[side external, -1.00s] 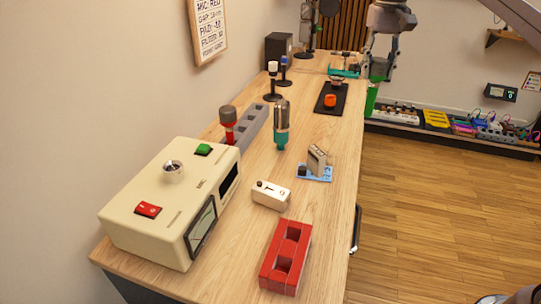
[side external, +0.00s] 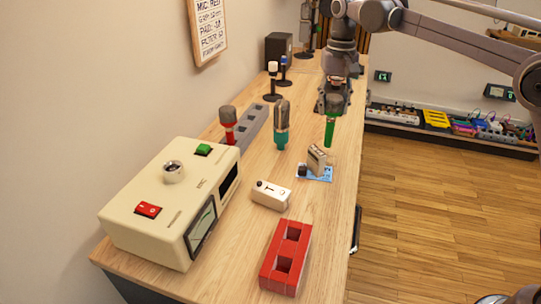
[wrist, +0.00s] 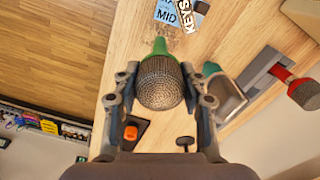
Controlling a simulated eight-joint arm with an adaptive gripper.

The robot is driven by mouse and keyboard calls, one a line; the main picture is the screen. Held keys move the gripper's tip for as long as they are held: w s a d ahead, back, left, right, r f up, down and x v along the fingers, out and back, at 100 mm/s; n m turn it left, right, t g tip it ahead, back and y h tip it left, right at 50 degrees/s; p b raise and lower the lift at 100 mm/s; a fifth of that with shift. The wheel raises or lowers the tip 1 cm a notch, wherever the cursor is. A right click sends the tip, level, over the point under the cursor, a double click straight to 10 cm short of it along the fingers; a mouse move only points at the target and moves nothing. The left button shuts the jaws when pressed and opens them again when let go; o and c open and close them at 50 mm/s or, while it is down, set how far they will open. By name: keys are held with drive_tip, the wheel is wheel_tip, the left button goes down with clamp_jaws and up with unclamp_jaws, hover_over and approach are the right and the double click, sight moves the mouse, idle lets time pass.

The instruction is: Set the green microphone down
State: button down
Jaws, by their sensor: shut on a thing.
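The green microphone (side external: 330,131) hangs from my gripper (side external: 333,102) with its green handle pointing down, over the right side of the wooden table. Whether its lower end touches the table, I cannot tell. In the wrist view its grey mesh head (wrist: 160,84) sits between the two fingers of my gripper (wrist: 158,92), which are shut on it. The green handle (wrist: 160,46) shows beyond the head. My gripper hides the head in the side view.
A teal microphone (side external: 281,127) stands to the left. A blue card with small blocks (side external: 315,172) lies just in front. A red microphone (side external: 228,124) stands by a grey block (side external: 254,124). A white switch box (side external: 271,195), a red holder (side external: 286,257) and a cream device (side external: 165,200) are nearer.

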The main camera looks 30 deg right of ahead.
sight(331, 123)
drive_tip(key=shift+w+a+f, duration=0.25)
drive_tip(key=shift+a+f, duration=0.15)
drive_tip(key=shift+a, duration=0.1)
drive_tip(key=shift+w+a+f, duration=0.25)
drive_tip(key=shift+a+f, duration=0.1)
drive_tip(key=shift+a, duration=0.1)
drive_tip(key=shift+f, duration=2.05)
drive_tip(key=c, duration=0.7)
unclamp_jaws()
drive_tip(key=shift+c, duration=0.2)
